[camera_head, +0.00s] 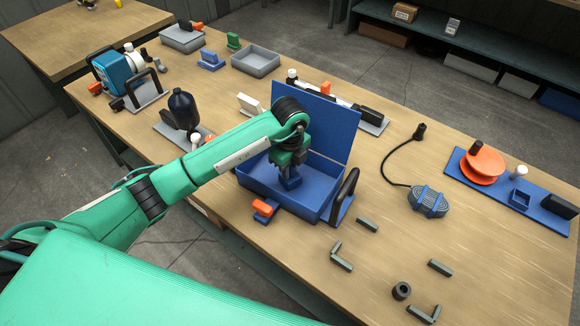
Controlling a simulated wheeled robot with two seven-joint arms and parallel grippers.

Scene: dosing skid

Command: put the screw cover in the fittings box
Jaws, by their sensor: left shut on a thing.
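The blue fittings box (263,181) stands open near the middle of the table, its lid (333,124) raised at the back. My left gripper (290,170) reaches over the box from the left, pointing down. It is shut on a small dark blue piece (291,184), which seems to be the screw cover. The piece is over or inside the box; I cannot tell whether it touches the floor. The jaws hide part of it. My right gripper is not in view.
A blue block with an orange top (264,208) sits at the box's front, and a black handle (345,193) stands at its right. Several grey-green bars and a black ring (401,290) lie to the right. A dark bottle (184,110) stands left of my arm.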

